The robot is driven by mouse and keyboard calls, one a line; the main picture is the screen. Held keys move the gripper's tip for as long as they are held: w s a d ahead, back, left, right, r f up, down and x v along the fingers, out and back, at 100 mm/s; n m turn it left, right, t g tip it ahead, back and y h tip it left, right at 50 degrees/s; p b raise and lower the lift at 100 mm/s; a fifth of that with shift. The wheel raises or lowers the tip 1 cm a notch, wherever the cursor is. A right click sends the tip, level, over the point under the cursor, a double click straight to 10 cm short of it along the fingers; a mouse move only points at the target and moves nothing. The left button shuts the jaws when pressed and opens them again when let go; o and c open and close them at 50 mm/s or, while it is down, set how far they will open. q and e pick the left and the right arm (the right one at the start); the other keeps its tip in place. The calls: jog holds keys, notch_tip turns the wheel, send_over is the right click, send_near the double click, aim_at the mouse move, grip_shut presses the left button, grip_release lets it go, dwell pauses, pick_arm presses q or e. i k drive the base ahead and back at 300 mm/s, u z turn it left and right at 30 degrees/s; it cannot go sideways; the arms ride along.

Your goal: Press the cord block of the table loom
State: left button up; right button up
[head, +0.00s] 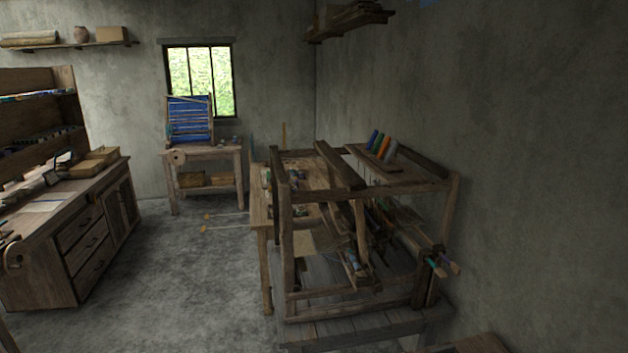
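A small frame loom with blue threads (190,120), which looks like the table loom, stands upright on a small wooden table (205,153) below the window at the back. I cannot make out its cord block at this distance. A round wooden piece (178,157) shows at the table's front left edge. Neither of my grippers is in view.
A large wooden floor loom (365,185) on a plank platform (360,330) fills the right side. A drawer cabinet (85,240) stands at left. Bare floor (175,275) lies between them.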

aim_at(335, 211)
jog(key=u, duration=0.9)
jog(key=k, duration=1.2)
jog(key=u, duration=1)
jog(key=i, duration=1.5)
jog(key=z, duration=0.2)
jog(key=i, duration=2.6)
jog(key=z, duration=0.8)
jog(key=i, duration=1.7)
jog(key=z, duration=2.5)
jog(key=i, duration=1.3)
jog(key=z, duration=0.85)
jog(key=i, duration=0.7)
jog(key=z, duration=0.2)
